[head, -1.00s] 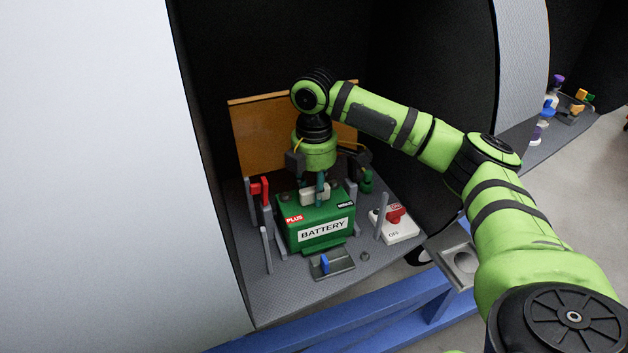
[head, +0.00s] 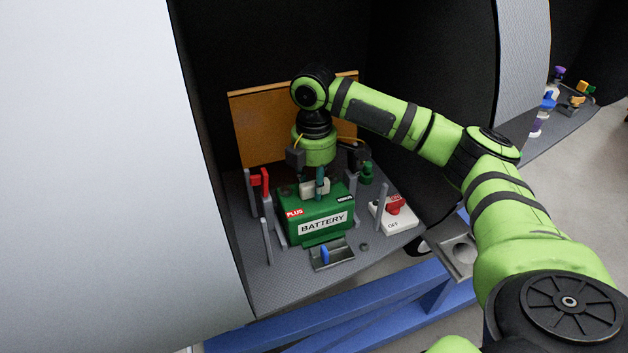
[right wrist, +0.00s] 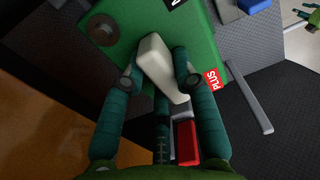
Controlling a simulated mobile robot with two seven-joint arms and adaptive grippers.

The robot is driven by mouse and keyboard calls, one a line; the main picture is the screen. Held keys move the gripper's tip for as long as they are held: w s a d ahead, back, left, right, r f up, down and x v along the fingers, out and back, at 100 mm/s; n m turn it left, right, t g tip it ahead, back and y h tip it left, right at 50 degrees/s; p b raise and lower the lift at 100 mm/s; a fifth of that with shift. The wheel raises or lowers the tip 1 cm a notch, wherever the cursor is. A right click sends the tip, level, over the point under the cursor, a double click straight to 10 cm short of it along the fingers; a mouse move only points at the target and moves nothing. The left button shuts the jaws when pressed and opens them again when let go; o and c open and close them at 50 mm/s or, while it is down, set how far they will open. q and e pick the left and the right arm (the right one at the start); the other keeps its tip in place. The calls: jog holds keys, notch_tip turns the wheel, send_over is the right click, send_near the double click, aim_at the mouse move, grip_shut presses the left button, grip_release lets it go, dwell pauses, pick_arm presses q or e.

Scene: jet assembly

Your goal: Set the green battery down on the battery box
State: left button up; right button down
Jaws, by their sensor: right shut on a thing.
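The green battery (head: 318,217) stands upright between the grey posts on the grey shelf, with its "BATTERY" label facing me. It also shows in the right wrist view (right wrist: 130,22). My right gripper (head: 318,186) is above it, fingers pointing down, shut on the pale handle (right wrist: 160,70) on the battery's top. The battery box appears to be the post-framed place around the battery; its base is mostly hidden, so I cannot tell whether the battery touches it. My left gripper is not in view.
A red clamp lever (head: 260,183) is at the left of the battery, a white switch plate with a red knob (head: 394,211) at the right. A small grey latch with a blue tab (head: 326,257) is in front. An orange panel (head: 262,130) stands behind.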

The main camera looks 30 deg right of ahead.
jog(key=c, duration=1)
grip_release()
jog(key=shift+o, duration=0.6)
jog(key=shift+a, duration=0.1)
jog(key=shift+s, duration=0.1)
jog(key=shift+f, duration=0.1)
notch_tip(320, 180, up, 12)
